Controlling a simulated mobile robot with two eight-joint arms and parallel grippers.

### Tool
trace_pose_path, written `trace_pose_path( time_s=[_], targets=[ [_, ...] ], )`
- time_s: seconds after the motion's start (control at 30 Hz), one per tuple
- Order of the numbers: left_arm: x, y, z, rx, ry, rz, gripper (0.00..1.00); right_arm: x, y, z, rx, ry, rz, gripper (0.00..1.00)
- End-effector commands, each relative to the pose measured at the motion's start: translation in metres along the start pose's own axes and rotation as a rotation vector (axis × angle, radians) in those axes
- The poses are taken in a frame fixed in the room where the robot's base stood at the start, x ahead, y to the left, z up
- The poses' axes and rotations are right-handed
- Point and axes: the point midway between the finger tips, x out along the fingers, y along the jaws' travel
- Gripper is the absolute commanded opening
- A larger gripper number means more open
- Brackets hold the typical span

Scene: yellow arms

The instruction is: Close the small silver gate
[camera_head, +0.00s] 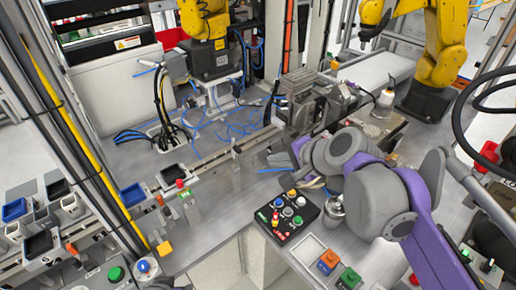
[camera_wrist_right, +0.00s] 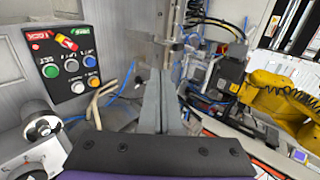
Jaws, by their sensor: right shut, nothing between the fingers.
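My right arm, purple and grey, reaches in from the right in the head view. Its gripper (camera_head: 282,162) is over the metal worktop, beyond the black button box. In the right wrist view the two grey fingers (camera_wrist_right: 166,82) lie together, with nothing between them. A silver metal surface (camera_wrist_right: 122,40) stands beyond and left of the fingertips. I cannot tell surely whether it is the gate, or whether the fingers touch it. In the head view a thin silver upright (camera_head: 236,158) stands on the rail left of the gripper. My left gripper is not in view.
The button box (camera_head: 287,217) sits at the worktop's front and shows large in the wrist view (camera_wrist_right: 64,58). A metal cylinder (camera_head: 333,211) stands beside it. Two yellow robot arms (camera_head: 206,22) (camera_head: 443,45) are at the back. Blue cables (camera_head: 228,122) lie behind the rail.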

Motion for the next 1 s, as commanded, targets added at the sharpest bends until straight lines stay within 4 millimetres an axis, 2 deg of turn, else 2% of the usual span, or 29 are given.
trace_pose_path(
  time_s=[0.17, 0.53, 0.7, 1.0],
  targets=[
    [0.001, 0.000, 0.001, 0.000, -0.001, 0.000, 0.50, 0.025, 0.000, 0.001, -0.003, -0.002, -0.001, 0.00],
    [0.003, 0.000, 0.003, 0.000, -0.002, 0.000, 0.50, 0.102, -0.001, 0.001, -0.005, -0.001, 0.001, 0.00],
    [-0.001, 0.000, -0.001, 0.000, 0.001, 0.000, 0.50, 0.117, -0.021, 0.000, -0.004, 0.001, 0.000, 0.00],
    [-0.002, 0.000, -0.002, 0.000, 0.001, 0.000, 0.50, 0.124, -0.028, 0.000, -0.004, 0.002, 0.001, 0.00]
  ],
)
